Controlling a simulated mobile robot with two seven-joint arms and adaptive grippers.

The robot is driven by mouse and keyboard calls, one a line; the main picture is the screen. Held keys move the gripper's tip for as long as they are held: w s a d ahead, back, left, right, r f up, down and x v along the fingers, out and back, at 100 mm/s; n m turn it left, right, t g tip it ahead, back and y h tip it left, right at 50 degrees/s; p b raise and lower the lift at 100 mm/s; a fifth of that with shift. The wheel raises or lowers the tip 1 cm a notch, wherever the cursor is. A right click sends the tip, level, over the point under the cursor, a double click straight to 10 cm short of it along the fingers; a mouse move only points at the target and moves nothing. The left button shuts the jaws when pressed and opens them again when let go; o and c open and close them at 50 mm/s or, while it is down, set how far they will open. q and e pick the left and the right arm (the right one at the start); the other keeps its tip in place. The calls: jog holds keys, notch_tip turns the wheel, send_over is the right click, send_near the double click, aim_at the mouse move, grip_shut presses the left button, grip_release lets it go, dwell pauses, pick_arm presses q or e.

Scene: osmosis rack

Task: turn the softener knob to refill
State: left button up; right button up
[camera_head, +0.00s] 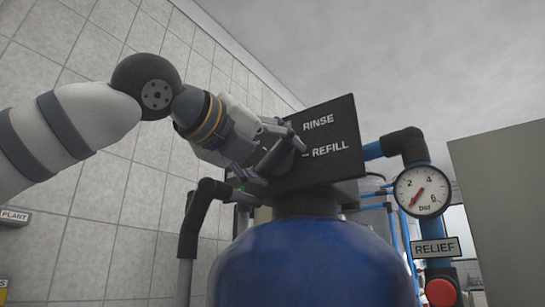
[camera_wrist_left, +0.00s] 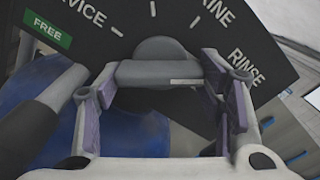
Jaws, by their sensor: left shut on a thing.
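The softener knob (camera_wrist_left: 150,72) is a grey bar handle on a dark control panel (camera_wrist_left: 275,62), with a white mark near its right end in the left wrist view. That mark points right, below the RINSE tick in that picture. My left gripper (camera_wrist_left: 162,84) is shut on the knob, with purple-lined fingers at both ends of the bar. In the head view, my left gripper (camera_head: 268,157) reaches the panel (camera_head: 335,118) from the left. RINSE and REFILL show there. The gripper hides most of the knob and the panel's left part.
A blue tank (camera_head: 310,265) stands under the panel. A pressure gauge (camera_head: 422,191), a RELIEF sign (camera_head: 435,247) and a red button (camera_head: 440,292) are at the right. A dark elbow pipe (camera_head: 200,205) stands close below my left wrist.

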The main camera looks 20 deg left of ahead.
pick_arm(q)
jog(key=m, duration=0.4)
jog(key=shift+w+a+f+m, duration=0.1)
jog(key=shift+a+m, duration=0.05)
jog(key=shift+m, duration=1.65)
jog(key=o, duration=1.1)
jog(key=shift+o, duration=0.2)
jog(key=v, duration=1.2)
